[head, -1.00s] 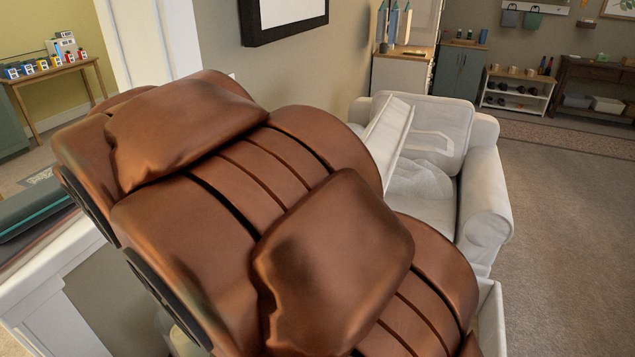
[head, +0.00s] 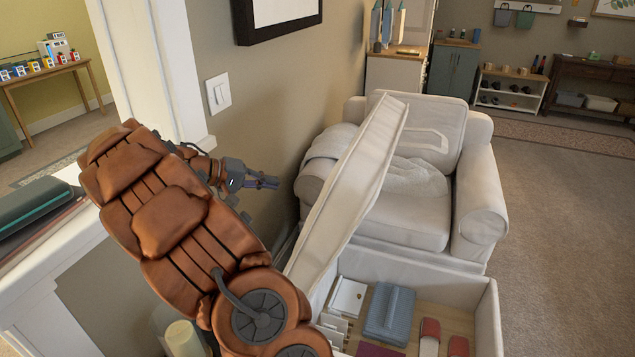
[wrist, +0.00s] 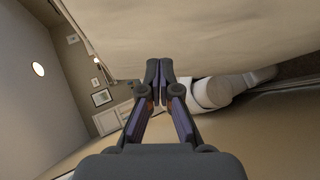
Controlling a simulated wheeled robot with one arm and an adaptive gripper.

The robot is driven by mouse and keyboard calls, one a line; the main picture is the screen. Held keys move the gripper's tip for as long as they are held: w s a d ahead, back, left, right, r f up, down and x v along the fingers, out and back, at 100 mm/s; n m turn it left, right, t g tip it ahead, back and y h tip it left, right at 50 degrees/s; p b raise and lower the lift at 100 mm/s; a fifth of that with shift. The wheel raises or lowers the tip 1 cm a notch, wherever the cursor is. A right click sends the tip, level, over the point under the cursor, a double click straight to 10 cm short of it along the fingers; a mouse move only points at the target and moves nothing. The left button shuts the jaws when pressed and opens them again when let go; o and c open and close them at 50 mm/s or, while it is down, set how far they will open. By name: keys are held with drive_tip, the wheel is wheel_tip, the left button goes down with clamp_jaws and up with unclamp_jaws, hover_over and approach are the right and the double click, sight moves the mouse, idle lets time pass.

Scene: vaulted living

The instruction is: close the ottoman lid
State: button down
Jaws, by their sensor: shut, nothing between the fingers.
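The ottoman (head: 487,312) is a white upholstered box at the lower right of the head view. Its lid (head: 352,190) stands open, tilted up along the left side. Folded items and other small things show inside the box. My gripper (head: 270,182) is to the left of the lid, on its outer side, near the wall, with a visible gap in the head view. In the wrist view my gripper (wrist: 159,65) has its fingertips together and empty. A broad pale surface, seemingly the lid (wrist: 200,35), fills the top of that view just beyond the fingertips; contact cannot be told.
A white armchair (head: 425,215) with a blanket stands behind the ottoman. The wall with a light switch (head: 218,93) is close to my arm. A white ledge (head: 50,245) with books is at the left. Carpet (head: 560,230) is clear at the right.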

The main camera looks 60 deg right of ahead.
drive_tip(key=w+d+f+m+g+h, duration=0.15)
drive_tip(key=w+d+f, duration=0.25)
drive_tip(key=d, duration=0.5)
drive_tip(key=shift+n+t+h, duration=0.25)
drive_tip(key=shift+h, duration=0.2)
drive_tip(key=shift+s+a+f+p+x, duration=0.25)
drive_tip(key=shift+p+x, duration=0.5)
drive_tip(key=shift+x, duration=1.3)
drive_tip(key=shift+s+a+f+p+x, duration=0.1)
drive_tip(key=shift+s+a+p+x, duration=0.45)
drive_tip(key=shift+x, duration=1.55)
drive_tip(key=shift+s+a+f+p+x, duration=0.15)
drive_tip(key=shift+p+x, duration=0.8)
drive_tip(key=shift+x, duration=1.1)
drive_tip(key=shift+d+f, duration=0.1)
